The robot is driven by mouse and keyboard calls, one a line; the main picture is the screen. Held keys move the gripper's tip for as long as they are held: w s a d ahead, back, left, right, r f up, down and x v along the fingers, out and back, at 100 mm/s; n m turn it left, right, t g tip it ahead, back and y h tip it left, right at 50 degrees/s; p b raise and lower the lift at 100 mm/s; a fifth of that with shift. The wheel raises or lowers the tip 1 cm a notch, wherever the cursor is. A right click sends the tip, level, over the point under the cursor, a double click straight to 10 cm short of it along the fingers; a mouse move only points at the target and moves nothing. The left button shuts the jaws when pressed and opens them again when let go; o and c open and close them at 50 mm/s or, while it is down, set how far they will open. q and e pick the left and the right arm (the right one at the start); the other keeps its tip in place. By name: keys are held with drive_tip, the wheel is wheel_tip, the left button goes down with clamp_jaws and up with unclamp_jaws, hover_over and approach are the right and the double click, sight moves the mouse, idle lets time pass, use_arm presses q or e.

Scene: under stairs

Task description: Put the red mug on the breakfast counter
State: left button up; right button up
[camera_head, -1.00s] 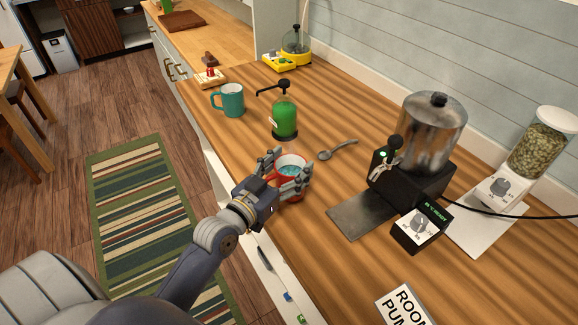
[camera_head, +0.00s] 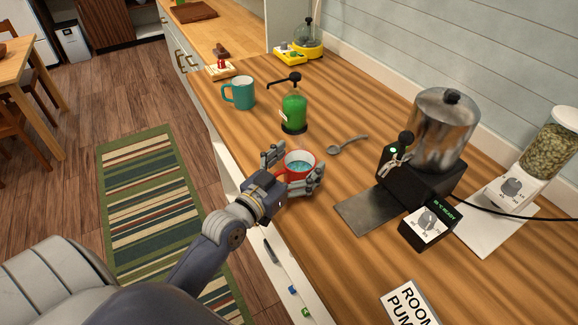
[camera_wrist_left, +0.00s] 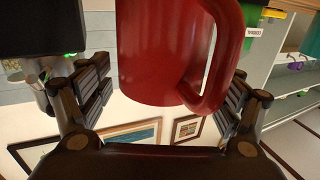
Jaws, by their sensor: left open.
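The red mug (camera_head: 298,176) stands upright on the wooden counter (camera_head: 345,110), near its left edge, with bluish contents showing inside its rim. My left gripper (camera_head: 294,168) is open, with one finger on each side of the mug. In the left wrist view the mug (camera_wrist_left: 165,60) fills the top middle between the spread fingers, its handle on the right by one finger. A gap shows between the mug and the left finger. My right gripper is not in view.
A teal mug (camera_head: 241,94) and a green pump bottle (camera_head: 294,110) stand behind the red mug. A spoon (camera_head: 347,145) lies to its right. A metal dispenser (camera_head: 440,140) with a drip plate (camera_head: 368,210) stands further right. A striped rug (camera_head: 150,200) lies on the floor left.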

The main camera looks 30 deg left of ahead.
use_arm(q)
drive_tip(key=shift+s+f, duration=0.1)
drive_tip(key=shift+s, duration=0.3)
drive_tip(key=s+a+b, duration=0.1)
drive_tip(key=s+b, duration=0.1)
drive_tip(key=s, duration=0.9)
drive_tip(key=shift+a+b, duration=0.35)
drive_tip(key=shift+b, duration=0.05)
drive_tip(key=shift+s, duration=0.1)
